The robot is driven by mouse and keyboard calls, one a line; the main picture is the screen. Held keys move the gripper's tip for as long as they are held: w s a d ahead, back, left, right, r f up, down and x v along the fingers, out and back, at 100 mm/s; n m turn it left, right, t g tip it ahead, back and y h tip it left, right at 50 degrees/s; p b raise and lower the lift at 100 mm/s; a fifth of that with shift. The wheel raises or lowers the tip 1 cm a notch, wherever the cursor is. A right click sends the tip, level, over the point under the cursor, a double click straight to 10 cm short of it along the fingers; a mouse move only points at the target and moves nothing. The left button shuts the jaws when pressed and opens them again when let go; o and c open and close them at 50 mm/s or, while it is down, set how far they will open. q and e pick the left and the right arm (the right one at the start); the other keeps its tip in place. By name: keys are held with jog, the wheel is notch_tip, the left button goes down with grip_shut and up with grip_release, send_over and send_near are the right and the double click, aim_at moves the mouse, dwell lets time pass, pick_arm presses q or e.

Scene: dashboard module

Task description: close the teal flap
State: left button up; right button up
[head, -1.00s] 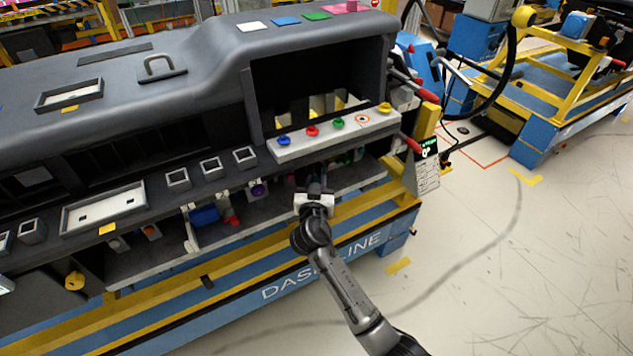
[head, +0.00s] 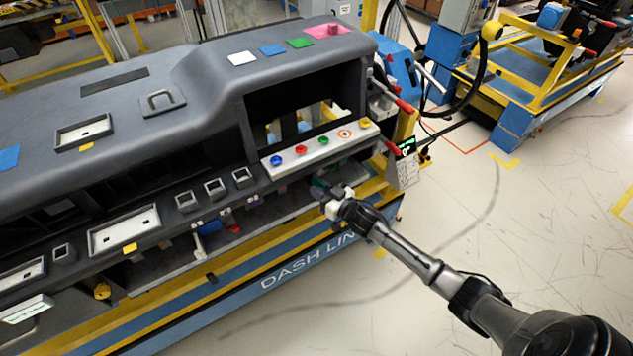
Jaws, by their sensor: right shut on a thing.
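My right arm comes in from the lower right, and my right gripper (head: 336,200) is at the front of the dashboard module's lower opening, below the button strip. The teal flap (head: 319,187) shows as a small dark teal patch right at the fingertips, and the gripper is shut on it. The fingers and the shadow under the strip hide most of the flap, so its exact angle cannot be told. My left gripper is not in view.
The white strip with several coloured buttons (head: 320,148) lies just above my right gripper. Red-tipped levers (head: 403,106) stick out at the module's right end. The blue and yellow DASH LINE base (head: 300,268) runs below. Open floor (head: 470,220) lies to the right.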

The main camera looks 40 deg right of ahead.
aim_at(316, 181)
jog(key=n+y, duration=0.1)
jog(key=d+n+y, duration=0.1)
jog(key=y, duration=0.1)
jog(key=shift+g, duration=0.3)
jog(key=n+y, duration=0.1)
jog(key=d+y+b, duration=0.1)
jog(key=shift+f+n+g+y, duration=0.15)
jog(key=shift+n+g+y, duration=0.25)
jog(key=n+g+y+b, duration=0.1)
jog(key=y+b, duration=0.1)
jog(key=d+n+g+y+b, duration=0.1)
jog(key=n+y+b, duration=0.1)
jog(key=w+n+g+y+b, duration=0.1)
jog(key=g+y+b, duration=0.1)
jog(key=shift+d+f+n, duration=0.1)
jog(key=shift+d+n, duration=0.25)
jog(key=shift+n, duration=0.05)
jog(key=g+b, duration=0.1)
jog(key=n+g+y+b, duration=0.1)
jog(key=shift+w+d+n+y+b, duration=0.1)
jog(key=shift+d+n+y+b, duration=0.15)
jog(key=shift+n+y+b, duration=0.05)
jog(key=shift+r+g, duration=0.25)
jog(key=shift+g, duration=0.05)
